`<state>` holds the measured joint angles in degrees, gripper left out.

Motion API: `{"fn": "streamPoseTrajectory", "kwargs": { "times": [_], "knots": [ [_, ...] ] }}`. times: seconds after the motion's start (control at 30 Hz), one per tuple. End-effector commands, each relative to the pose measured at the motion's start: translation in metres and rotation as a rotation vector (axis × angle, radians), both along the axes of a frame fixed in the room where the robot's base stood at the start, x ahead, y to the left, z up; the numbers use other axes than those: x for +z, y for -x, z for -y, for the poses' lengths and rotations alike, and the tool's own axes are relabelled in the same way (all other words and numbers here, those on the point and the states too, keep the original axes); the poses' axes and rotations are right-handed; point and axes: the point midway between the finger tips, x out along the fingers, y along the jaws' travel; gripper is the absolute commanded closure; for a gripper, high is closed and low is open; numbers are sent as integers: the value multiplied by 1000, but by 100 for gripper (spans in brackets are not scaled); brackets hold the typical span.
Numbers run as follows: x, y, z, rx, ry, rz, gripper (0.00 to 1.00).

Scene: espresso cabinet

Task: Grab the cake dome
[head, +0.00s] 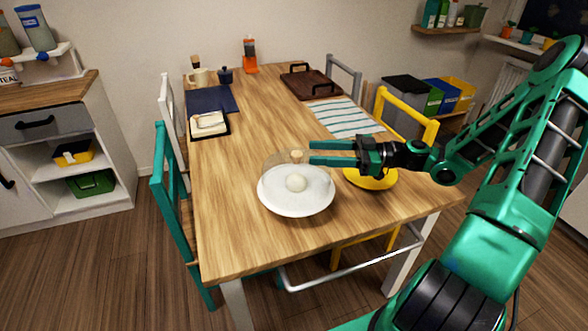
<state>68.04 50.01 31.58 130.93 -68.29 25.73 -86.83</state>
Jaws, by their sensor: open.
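The cake dome (275,166) is clear, with a small light-brown knob on top. It stands over a white plate (296,208) near the front of the wooden table, with a pale round item (296,183) visible on the plate. My gripper (312,152) comes in from the right with its green fingers pointing left. The fingers are open, one above the other in the picture, and their tips are just right of the knob. Nothing shows between them. I cannot tell whether the tips touch the dome.
A yellow plate (371,178) lies under my wrist. A black-edged tray (209,125) is at left, with a striped cloth (344,118) and a brown tray (310,84) behind. Chairs line both sides. The table's front left (225,235) is clear.

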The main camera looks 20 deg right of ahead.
Motion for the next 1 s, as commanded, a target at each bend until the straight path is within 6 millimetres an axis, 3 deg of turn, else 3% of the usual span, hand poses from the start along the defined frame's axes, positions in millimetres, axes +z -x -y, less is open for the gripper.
{"fn": "streamPoseTrajectory", "kwargs": {
  "times": [0.27,0.6,0.93,1.0],
  "knots": [
    [-1,-8,-15,-7,1,-1,54],
    [-4,-19,-55,-7,1,0,54],
    [-4,-22,-62,-9,1,0,54],
    [-4,-22,-62,-8,1,0,68]
  ]
}}
